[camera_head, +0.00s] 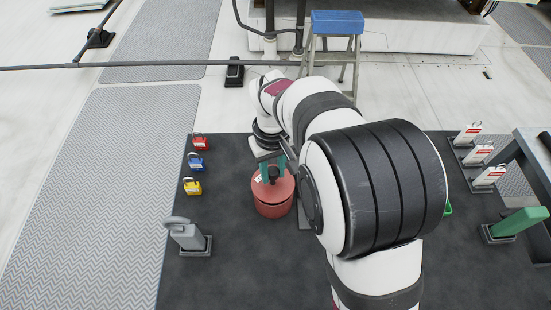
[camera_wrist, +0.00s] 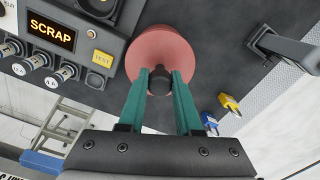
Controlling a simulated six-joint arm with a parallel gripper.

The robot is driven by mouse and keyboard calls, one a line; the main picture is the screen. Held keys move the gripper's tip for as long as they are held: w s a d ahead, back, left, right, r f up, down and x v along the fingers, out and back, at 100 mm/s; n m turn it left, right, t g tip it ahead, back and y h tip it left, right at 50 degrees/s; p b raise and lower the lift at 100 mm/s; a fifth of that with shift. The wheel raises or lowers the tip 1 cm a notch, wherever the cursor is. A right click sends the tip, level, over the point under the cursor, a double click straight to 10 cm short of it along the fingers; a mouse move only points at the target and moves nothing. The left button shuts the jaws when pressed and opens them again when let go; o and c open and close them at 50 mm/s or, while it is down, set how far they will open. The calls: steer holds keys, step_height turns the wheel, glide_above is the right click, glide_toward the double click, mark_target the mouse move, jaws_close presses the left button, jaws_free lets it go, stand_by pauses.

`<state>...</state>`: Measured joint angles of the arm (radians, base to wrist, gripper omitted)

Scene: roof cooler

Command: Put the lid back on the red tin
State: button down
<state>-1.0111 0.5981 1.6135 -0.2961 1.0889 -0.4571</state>
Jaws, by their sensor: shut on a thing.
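The red tin (camera_head: 272,209) stands on the dark mat, left of my arm. Its red lid (camera_head: 284,187) is at the tin's top and looks roughly lined up with it. I cannot tell whether the lid rests on the rim or hangs just above it. My gripper (camera_head: 272,170) has teal fingers and is shut on the lid's black knob. In the wrist view my gripper (camera_wrist: 160,80) holds the knob (camera_wrist: 159,86) between both fingertips, with the red lid (camera_wrist: 163,58) beyond. The lid hides the tin's opening.
Red (camera_head: 201,143), blue (camera_head: 196,163) and yellow (camera_head: 192,187) padlocks lie to the left on the dark mat (camera_head: 230,270). A grey handled device (camera_head: 187,236) stands front left. A panel reading SCRAP (camera_wrist: 52,32) is close to the tin. A green-handled device (camera_head: 516,224) stands right.

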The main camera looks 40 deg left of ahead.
mark_target(273, 171)
steer(key=shift+f, duration=0.8)
steer(key=c, duration=0.5)
jaws_free()
step_height(273, 171, up, 16)
steer(key=d+m, duration=1)
steer(key=d, duration=1.4)
steer(key=s+d+f+m, duration=0.1)
steer(key=s+d+m, duration=0.2)
steer(key=s+d+f+m+y, duration=0.1)
steer(key=s+d+f+m, duration=0.1)
steer(key=s+d+m, duration=0.1)
steer(key=s+d+f+m, duration=0.2)
steer(key=s+d+m, duration=0.1)
steer(key=s, duration=0.1)
steer(key=shift+s+d+y, duration=0.2)
steer(key=shift+d+y, duration=0.05)
steer(key=shift+y, duration=0.15)
